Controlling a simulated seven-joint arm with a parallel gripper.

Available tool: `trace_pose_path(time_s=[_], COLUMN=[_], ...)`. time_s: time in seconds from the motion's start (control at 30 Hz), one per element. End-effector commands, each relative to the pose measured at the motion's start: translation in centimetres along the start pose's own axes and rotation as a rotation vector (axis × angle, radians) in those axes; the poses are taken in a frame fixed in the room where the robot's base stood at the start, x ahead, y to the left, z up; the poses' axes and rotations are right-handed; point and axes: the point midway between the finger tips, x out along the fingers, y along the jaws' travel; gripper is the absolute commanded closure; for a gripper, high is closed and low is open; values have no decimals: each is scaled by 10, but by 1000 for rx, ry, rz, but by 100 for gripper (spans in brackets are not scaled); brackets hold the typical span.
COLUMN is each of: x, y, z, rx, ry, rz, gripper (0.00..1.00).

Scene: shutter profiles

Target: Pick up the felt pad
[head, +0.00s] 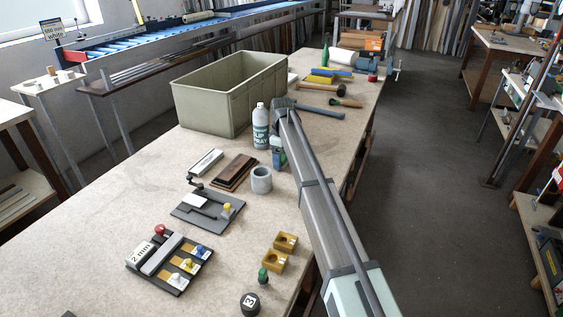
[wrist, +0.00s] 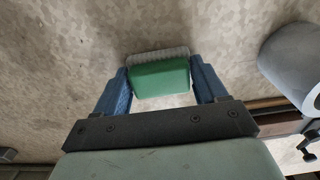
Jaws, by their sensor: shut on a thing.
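The felt pad (wrist: 160,80) is a green block with a pale grey, fuzzy layer along its far side in the wrist view. My gripper (wrist: 161,84) is shut on it, with one blue finger pressed against each end. In the head view my gripper (head: 279,158) is low over the bench, just right of a white bottle. My arm and the bottle hide most of the pad there. I cannot tell whether the pad touches the bench top.
A grey ring (head: 261,180) sits nearby and shows in the wrist view (wrist: 293,62). A large olive bin (head: 215,105) is behind.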

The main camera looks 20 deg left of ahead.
Motion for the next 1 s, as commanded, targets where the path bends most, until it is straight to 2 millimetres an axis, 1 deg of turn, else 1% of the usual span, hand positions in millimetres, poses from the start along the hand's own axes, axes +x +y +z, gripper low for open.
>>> trace_pose_path(time_s=[0.17, 0.27, 0.37, 0.7, 0.83, 1.0], x=[-1, -7, -20, -78, -91, -100], y=[0, 0, 1, 1, 1, 0], z=[0, 0, 0, -1, -1, 0], rx=[0, 0, 0, 0, 0, 0], ry=[0, 1, 1, 1, 0, 0], rz=[0, 1, 1, 2, 1, 0], gripper=[59, 59, 59, 59, 59, 59])
